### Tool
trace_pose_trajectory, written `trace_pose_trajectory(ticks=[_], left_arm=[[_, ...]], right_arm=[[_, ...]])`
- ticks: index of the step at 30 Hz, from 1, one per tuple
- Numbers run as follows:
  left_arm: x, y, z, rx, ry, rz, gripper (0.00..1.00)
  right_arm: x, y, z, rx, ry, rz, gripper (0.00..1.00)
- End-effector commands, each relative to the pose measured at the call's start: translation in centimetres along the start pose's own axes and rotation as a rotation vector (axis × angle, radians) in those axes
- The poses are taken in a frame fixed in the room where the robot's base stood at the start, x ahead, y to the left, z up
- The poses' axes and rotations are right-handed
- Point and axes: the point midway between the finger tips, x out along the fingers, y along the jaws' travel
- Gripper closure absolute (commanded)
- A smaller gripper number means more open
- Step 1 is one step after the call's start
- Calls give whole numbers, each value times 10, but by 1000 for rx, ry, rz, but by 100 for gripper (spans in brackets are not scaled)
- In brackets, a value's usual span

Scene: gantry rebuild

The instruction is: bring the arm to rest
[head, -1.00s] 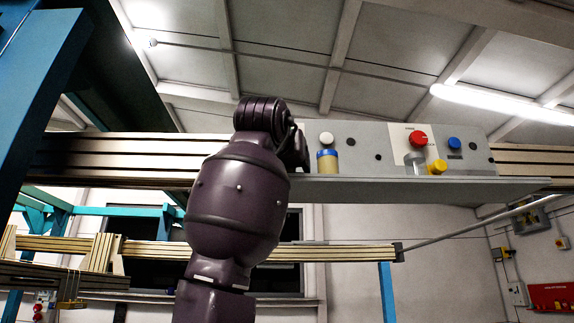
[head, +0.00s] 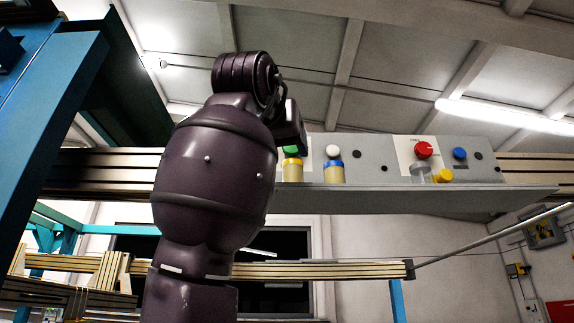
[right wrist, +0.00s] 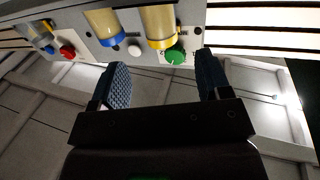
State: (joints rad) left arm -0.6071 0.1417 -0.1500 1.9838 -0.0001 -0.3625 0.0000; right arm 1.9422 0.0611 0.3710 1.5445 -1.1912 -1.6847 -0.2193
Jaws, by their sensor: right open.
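My right arm (head: 213,175) is dark purple and rises from the bottom left of the head view, bending over at its top. In that view its wrist end covers the panel's left part, and the fingertips cannot be made out. In the right wrist view the right gripper (right wrist: 162,66) is open, with its two dark ribbed fingers apart and nothing between them. The grey panel (head: 375,170) lies beyond the fingers, with a green button (right wrist: 175,55) and a white button (right wrist: 134,50) near them. I see no contact. My left gripper is not in view.
The panel's ledge holds a yellow-rimmed cylinder (head: 292,171) and a blue-rimmed one (head: 333,173). A red button (head: 423,150) and a blue button (head: 459,154) are further right. A wooden-looking beam (head: 100,170) runs behind my arm. A blue post (head: 45,110) stands at left.

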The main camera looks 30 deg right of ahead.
Motion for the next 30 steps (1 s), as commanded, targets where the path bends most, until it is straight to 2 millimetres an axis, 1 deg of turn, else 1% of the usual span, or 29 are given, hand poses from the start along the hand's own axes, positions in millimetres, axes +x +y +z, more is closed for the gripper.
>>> trace_pose_trajectory(ticks=[1, 3, 6, 25, 28, 30], left_arm=[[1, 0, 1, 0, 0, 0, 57], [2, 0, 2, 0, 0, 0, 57], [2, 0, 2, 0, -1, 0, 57], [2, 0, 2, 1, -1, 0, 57], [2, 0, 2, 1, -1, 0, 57], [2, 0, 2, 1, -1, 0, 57]], right_arm=[[-6, 0, 0, 0, 1, -1, 29], [-11, 0, 0, 0, 1, -1, 29], [-14, 0, 0, -1, 1, -1, 29], [-14, 0, 0, 2, 0, -1, 29], [-14, 1, -5, 15, 31, 5, 29], [-15, -1, -14, 24, 83, -5, 29]])
